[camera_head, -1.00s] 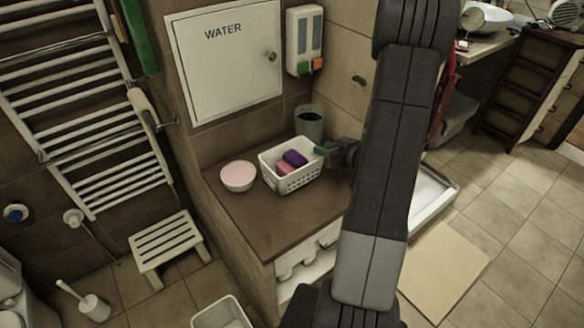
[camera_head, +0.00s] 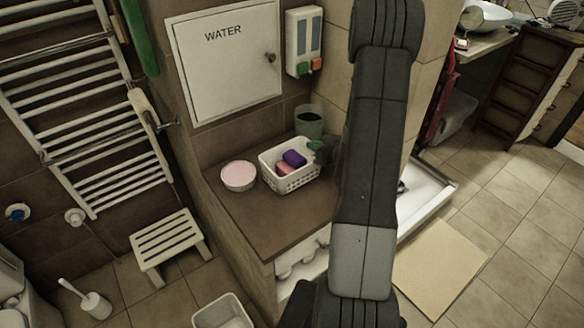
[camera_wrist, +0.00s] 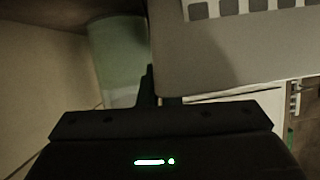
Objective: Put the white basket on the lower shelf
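The white basket (camera_head: 291,182) stands on the brown counter top (camera_head: 284,224), with a purple and a pink item in it. My gripper (camera_head: 319,149) is at the basket's right back side, partly hidden by my arm. In the wrist view a pale wall with square holes, apparently the basket (camera_wrist: 230,50), fills the upper right. A dark finger of my gripper (camera_wrist: 153,88) shows close by its edge. Whether the fingers touch or close on the wall cannot be told. The lower shelf (camera_head: 303,266) is an opening under the counter top holding white rolls, partly hidden by my arm.
A pink-filled bowl (camera_head: 238,176) stands left of the basket. A greenish cup (camera_head: 309,122) stands behind it, and also shows in the wrist view (camera_wrist: 117,52). A white stool (camera_head: 168,241) and a white bin (camera_head: 222,313) stand on the floor before the counter.

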